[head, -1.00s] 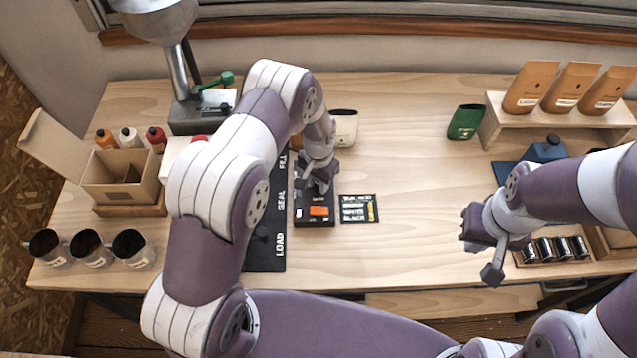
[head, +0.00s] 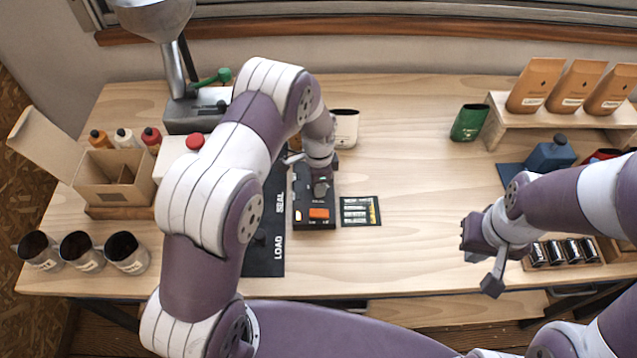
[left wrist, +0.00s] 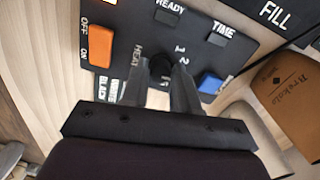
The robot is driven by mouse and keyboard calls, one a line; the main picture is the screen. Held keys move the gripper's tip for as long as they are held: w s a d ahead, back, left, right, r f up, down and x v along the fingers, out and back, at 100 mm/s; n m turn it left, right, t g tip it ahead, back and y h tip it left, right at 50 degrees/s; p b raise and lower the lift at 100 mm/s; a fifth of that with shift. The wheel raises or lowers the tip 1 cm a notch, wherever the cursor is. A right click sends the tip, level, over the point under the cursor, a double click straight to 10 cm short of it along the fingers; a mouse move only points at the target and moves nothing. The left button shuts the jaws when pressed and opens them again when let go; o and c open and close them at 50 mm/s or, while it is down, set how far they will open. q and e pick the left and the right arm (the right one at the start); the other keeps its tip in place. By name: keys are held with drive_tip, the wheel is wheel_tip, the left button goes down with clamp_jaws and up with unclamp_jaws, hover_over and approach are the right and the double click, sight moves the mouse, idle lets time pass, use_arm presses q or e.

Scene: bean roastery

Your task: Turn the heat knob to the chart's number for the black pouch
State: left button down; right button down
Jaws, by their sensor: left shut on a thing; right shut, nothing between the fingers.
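The black heat panel (head: 315,221) lies on the table with an orange on/off switch (head: 319,213). My left gripper (head: 321,184) is on it from above. In the left wrist view its fingers (left wrist: 163,78) are closed around the dark heat knob (left wrist: 161,65), beside the word HEAT and the numbers 1 and 2. The knob's pointer cannot be made out. The chart (head: 360,211) lies right of the panel, its numbers too small to read; the words WHITE and BLACK show on it in the wrist view (left wrist: 108,90). My right gripper (head: 484,247) is shut and empty above the table's right part.
A blue button (left wrist: 210,83) sits near the knob. A pale pouch (head: 345,128) stands behind the panel, a green pouch (head: 469,122) further right. Metal cups (head: 127,253) and a cardboard box (head: 113,178) stand at left. The table between chart and right gripper is clear.

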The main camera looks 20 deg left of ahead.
use_arm(q)
drive_tip(key=shift+r, duration=0.1)
idle(0.5)
drive_tip(key=c, duration=0.9)
unclamp_jaws()
drive_tip(key=shift+o, duration=0.2)
wheel_tip(320, 180, up, 13)
drive_tip(key=b, duration=0.3)
drive_tip(key=shift+s+f, duration=0.1)
drive_tip(key=shift+f, duration=0.15)
